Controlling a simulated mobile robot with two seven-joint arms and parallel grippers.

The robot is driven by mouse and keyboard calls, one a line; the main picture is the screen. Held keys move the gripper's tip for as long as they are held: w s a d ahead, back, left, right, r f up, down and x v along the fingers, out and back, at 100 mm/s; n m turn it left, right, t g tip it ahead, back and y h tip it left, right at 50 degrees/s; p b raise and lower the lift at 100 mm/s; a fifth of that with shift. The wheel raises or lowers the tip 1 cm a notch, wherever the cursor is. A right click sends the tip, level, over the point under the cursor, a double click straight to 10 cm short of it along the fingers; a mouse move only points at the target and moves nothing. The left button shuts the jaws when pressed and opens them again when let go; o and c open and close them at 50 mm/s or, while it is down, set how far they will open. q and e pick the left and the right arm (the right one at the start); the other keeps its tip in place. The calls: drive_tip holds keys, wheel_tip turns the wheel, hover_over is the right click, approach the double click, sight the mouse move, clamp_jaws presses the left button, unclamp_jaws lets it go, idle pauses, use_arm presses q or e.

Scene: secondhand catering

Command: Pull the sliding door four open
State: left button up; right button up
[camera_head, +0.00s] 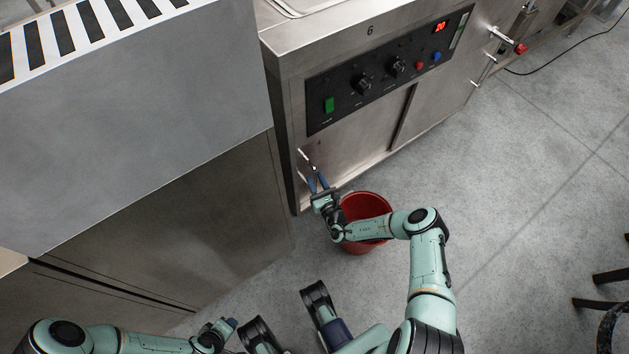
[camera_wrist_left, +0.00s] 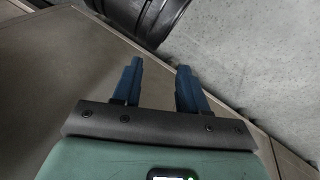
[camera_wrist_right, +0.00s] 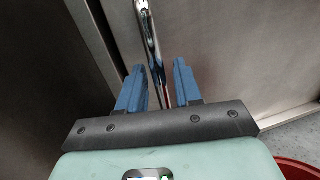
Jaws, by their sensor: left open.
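A steel door panel (camera_head: 350,148) sits below the black control panel of a steel unit. My right gripper (camera_head: 318,184) is at the handle's lower part. In the right wrist view the right gripper's fingers (camera_wrist_right: 158,75) are open, with the bar running between them, nearer the left finger. My left gripper (camera_head: 229,325) is low in the head view; its fingers (camera_wrist_left: 160,68) are open and empty.
A red bucket (camera_head: 365,205) stands on the floor under my right forearm. A steel counter (camera_head: 140,130) fills the left side. A dark upright gap (camera_head: 404,117) lies right of the door panel. Dark furniture legs (camera_head: 610,275) are at the right edge. The grey floor (camera_head: 530,170) between is clear.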

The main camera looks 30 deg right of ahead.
use_arm(q)
drive_tip(key=shift+w+a+f, duration=0.1)
drive_tip(key=shift+w, duration=0.05)
use_arm(e)
drive_tip(key=shift+w, duration=0.3)
